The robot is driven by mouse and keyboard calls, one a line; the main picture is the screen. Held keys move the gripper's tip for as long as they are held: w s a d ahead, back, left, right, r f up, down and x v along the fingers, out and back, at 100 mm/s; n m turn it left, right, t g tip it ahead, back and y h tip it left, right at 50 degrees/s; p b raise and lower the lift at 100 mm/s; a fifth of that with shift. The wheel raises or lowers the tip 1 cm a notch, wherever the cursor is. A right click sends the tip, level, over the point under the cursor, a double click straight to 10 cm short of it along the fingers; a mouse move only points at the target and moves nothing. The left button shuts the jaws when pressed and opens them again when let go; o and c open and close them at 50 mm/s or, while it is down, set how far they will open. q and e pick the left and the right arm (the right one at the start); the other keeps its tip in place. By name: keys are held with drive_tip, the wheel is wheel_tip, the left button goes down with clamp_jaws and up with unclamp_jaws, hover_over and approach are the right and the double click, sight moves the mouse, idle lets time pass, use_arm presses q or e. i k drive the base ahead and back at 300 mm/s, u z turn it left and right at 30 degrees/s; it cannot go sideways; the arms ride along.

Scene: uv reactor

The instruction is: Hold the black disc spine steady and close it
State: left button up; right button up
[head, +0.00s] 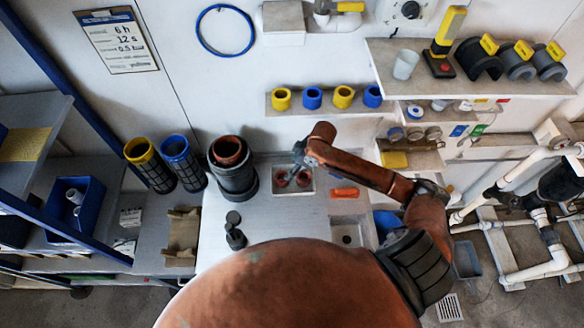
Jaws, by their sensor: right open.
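A small black piece with a round disc-like top (234,218) stands on the pale worktop (216,254), left of centre. I cannot tell from this view whether it is the disc spine or how its parts fit. My right gripper (298,158) is open at the end of the orange-brown arm that comes in from the right. It is above and beside a shallow tray (306,188) with reddish round pieces, apart from the black piece.
A wide black cylinder (238,185) with a brown inner ring stands behind the black piece. Yellow-topped (138,150) and blue-topped (175,146) mesh cylinders stand to its left. An orange piece (345,193) lies right of the tray. A shelf (310,110) holds yellow and blue rings.

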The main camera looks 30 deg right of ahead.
sight(235, 238)
drive_tip(key=k, duration=1)
